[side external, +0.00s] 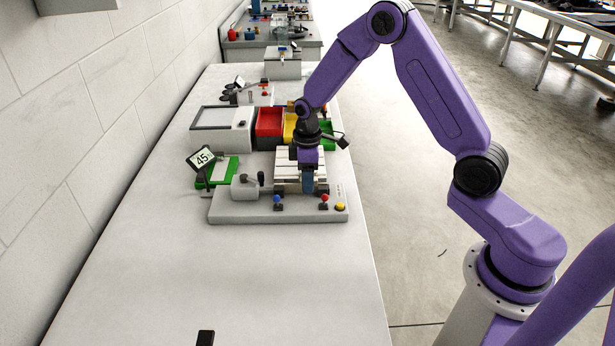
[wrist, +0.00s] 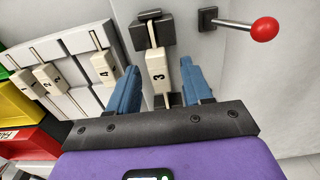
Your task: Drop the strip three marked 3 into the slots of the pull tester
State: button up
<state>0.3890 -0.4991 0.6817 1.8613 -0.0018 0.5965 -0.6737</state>
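The strip marked 3 (wrist: 158,76) is a pale block with a thin bar, between my blue fingers in the wrist view. Its upper end lies at a dark slotted block (wrist: 153,31) of the pull tester; a second dark block (wrist: 174,99) shows partly below. Whether it is fully seated I cannot tell. My gripper (wrist: 159,78) appears open, with small gaps on both sides of the strip. In the side view my gripper (side external: 308,184) is low over the grey pull tester base (side external: 235,212) and hides the strip.
A white slotted rack (wrist: 72,63) holds strips marked 1, 2 and 4, left of my fingers. A red-knobbed lever (wrist: 262,28) stands to the right. The front bench (side external: 200,280) is mostly clear.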

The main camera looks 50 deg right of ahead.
jog(key=shift+r, duration=0.1)
notch_tip(320, 180, up, 17)
jog(key=shift+r, duration=0.15)
dwell(0.4)
jog(key=s+a+n, duration=0.1)
jog(key=s+a, duration=0.3)
jog(key=s, duration=0.4)
jog(key=s+a+n, duration=0.1)
jog(key=s+a, duration=0.4)
jog(key=s, duration=0.3)
jog(key=s+d+f, duration=0.1)
jog(key=s, duration=0.8)
jog(key=s+d+f+n, duration=0.1)
jog(key=s, duration=0.7)
jog(key=shift+s+d+f+n, duration=0.3)
jog(key=shift+s+d+f, duration=0.05)
jog(key=shift+f, duration=0.05)
